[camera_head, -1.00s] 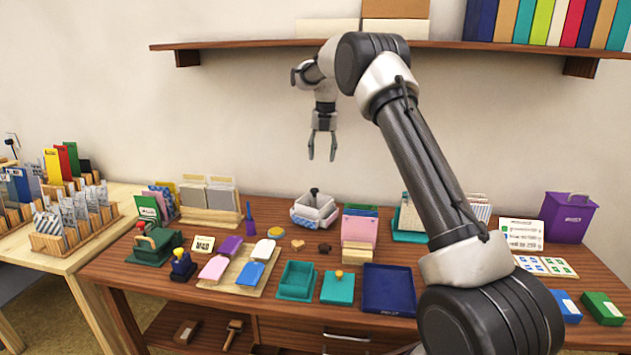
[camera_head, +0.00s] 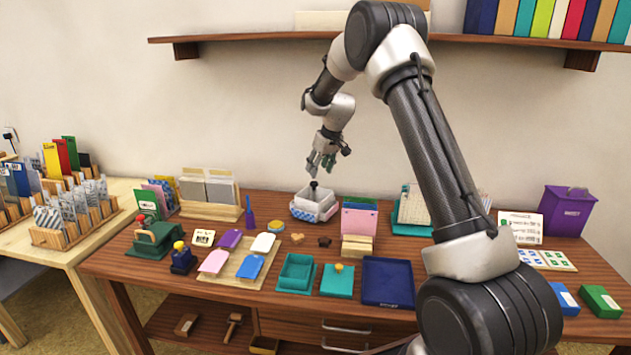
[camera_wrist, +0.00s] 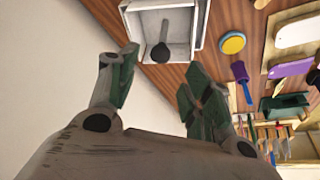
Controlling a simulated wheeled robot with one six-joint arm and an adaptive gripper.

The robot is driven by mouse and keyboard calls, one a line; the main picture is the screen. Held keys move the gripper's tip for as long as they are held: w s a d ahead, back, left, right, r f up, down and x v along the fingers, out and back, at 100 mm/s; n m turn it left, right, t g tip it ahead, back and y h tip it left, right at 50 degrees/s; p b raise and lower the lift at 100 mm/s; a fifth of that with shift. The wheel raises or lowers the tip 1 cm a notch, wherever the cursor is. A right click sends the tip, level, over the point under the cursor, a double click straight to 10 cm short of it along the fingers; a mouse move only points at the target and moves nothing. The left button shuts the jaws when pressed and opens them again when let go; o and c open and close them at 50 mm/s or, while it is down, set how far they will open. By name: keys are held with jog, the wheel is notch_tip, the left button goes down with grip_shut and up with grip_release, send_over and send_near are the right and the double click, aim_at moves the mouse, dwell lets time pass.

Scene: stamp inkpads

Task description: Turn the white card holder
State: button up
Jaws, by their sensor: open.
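The white card holder (camera_head: 307,204) stands at the back middle of the wooden table. It is a square white box with a dark upright knob (camera_head: 313,187) in its middle and coloured cards at its sides. My gripper (camera_head: 319,168) is open and empty just above the knob, apart from it. In the wrist view the holder (camera_wrist: 141,22) lies beyond the fingertips at the top, with the dark knob (camera_wrist: 160,51) inside it. The gap between the fingers (camera_wrist: 160,75) is empty.
A file box with pink cards (camera_head: 359,221) stands right of the holder. A purple stamp (camera_head: 249,215) and a yellow round pad (camera_head: 276,227) are to its left. Teal and blue trays (camera_head: 388,283) lie in front. The shelf (camera_head: 240,40) hangs above, against the wall.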

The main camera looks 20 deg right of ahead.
aim_at(314, 183)
jog(key=x, duration=0.6)
jog(key=shift+w+f, duration=0.1)
jog(key=shift+f, duration=0.2)
jog(key=shift+c, duration=0.3)
grip_shut()
